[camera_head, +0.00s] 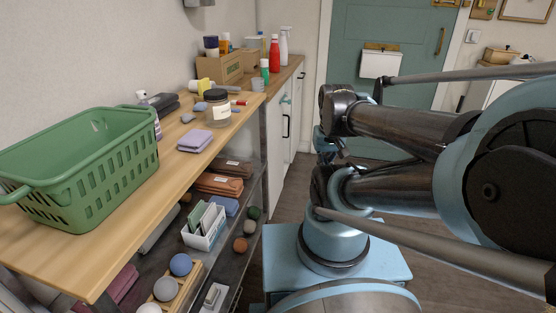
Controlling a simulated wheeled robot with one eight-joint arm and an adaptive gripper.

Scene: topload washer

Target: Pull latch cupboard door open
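A white cupboard (277,160) stands under the far end of the wooden counter, past the open shelves. Its front is seen at a steep angle. A black bar handle (286,126) is on the front, with a small greenish piece (285,99) above it that I cannot make out clearly. The doors look shut. My arm fills the right half of the view, and its folded links reach to the right of the cupboard, apart from it in the picture. I cannot make out my gripper's fingers; they are hidden behind the links or out of view.
A green basket (85,165), a jar (217,108) and folded cloths (195,140) are on the counter (165,178). A box (219,68) and bottles stand at its far end. Shelves below hold several balls and boxes. Floor shows before the cupboard. A green door (388,65) is behind.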

